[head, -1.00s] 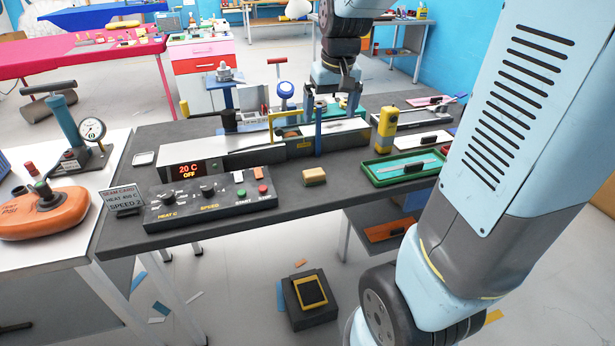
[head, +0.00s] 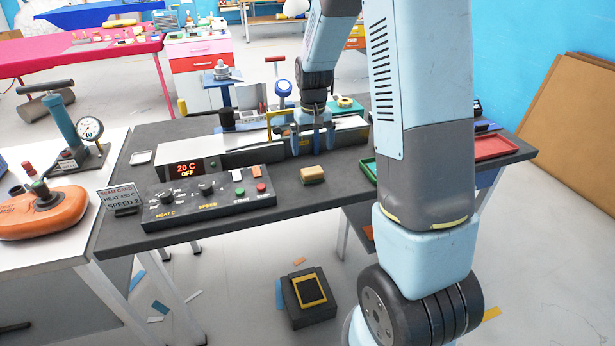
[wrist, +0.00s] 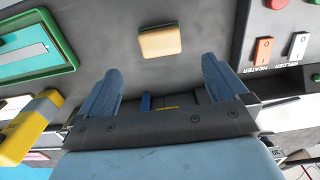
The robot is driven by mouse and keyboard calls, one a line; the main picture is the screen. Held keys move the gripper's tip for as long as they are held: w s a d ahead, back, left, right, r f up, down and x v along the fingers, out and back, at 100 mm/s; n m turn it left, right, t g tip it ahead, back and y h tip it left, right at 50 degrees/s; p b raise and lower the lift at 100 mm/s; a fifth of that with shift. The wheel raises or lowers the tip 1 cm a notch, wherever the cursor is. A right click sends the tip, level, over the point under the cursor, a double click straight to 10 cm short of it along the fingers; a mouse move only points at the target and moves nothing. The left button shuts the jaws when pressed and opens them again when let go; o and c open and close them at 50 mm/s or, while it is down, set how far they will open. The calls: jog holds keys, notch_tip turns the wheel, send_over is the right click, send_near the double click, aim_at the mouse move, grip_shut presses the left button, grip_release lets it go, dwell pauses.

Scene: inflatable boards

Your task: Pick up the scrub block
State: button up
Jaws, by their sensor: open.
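The scrub block appears to be the small tan block with a darker underside (head: 312,174), lying flat on the dark bench top in front of the long seam machine. It also shows at the top middle of the wrist view (wrist: 160,41). My gripper (head: 313,140) is above the machine, behind the block. In the wrist view, my two blue fingers (wrist: 161,78) are spread apart with nothing between them, and the block lies beyond their tips, apart from them.
The control box (head: 208,197) stands left of the block. A green-rimmed tray (wrist: 72,45) is on its other side, mostly hidden by my arm in the head view. A yellow object (wrist: 28,128) stands near one finger. Bare bench surrounds the block.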

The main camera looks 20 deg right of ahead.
aim_at(312, 170)
notch_tip(312, 170, down, 10)
jog(key=shift+r, duration=0.1)
dwell(0.5)
jog(key=c, duration=1.1)
